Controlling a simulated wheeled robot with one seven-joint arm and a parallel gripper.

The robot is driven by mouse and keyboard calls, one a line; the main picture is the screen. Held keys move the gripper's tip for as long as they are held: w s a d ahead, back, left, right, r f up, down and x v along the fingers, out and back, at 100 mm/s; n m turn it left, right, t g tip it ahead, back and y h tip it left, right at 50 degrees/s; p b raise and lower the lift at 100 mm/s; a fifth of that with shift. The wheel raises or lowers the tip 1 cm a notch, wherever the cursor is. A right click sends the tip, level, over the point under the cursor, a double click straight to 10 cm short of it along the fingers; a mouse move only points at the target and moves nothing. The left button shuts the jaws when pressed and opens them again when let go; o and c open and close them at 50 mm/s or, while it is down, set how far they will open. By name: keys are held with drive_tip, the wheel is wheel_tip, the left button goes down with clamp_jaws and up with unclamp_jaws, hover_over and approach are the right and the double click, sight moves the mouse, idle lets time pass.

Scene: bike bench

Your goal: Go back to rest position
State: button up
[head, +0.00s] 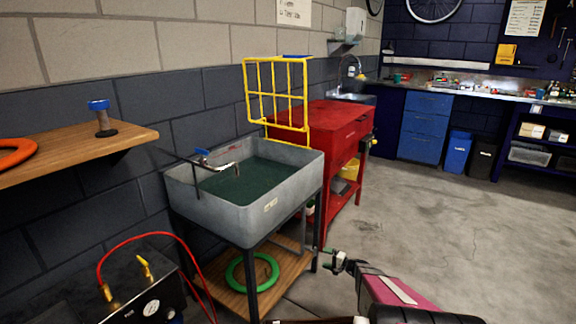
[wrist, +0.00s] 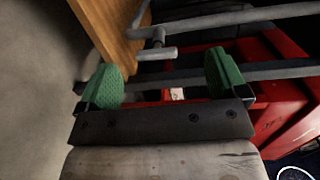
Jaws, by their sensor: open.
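My gripper (head: 337,262) is low at the front of the room in the head view, right of the grey parts-washer sink (head: 294,205) and its stand. In the wrist view my gripper (wrist: 165,80) shows two green pads spread wide apart, with nothing held between them. Past the pads are grey metal bars (wrist: 205,20), a wooden board (wrist: 108,28) and red metal surfaces (wrist: 270,100). I cannot tell how far the bars are from the pads.
A red cabinet (head: 345,130) stands behind the sink, with a yellow rack (head: 277,92) beside it. A wooden shelf (head: 75,156) juts from the left wall. A gauge box with a red hose (head: 140,290) is at lower left. The concrete floor (head: 440,225) at right is clear.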

drive_tip(key=s+a+r+n+g+h, duration=0.3)
drive_tip(key=s+a+r+g, duration=0.15)
drive_tip(key=s+r, duration=0.35)
drive_tip(key=s+a+r+n+g+h, duration=0.2)
drive_tip(key=s+a+r+g, duration=0.25)
drive_tip(key=s+r, duration=0.35)
drive_tip(key=s+d+r+n+h, duration=0.2)
drive_tip(key=s+d+r+h, duration=0.1)
drive_tip(key=s+r+h, duration=0.6)
drive_tip(key=s+r, duration=0.3)
drive_tip(key=s, duration=0.2)
drive_tip(key=shift+d+r+h, duration=0.2)
drive_tip(key=shift+r+h, duration=0.05)
drive_tip(key=shift+h, duration=0.05)
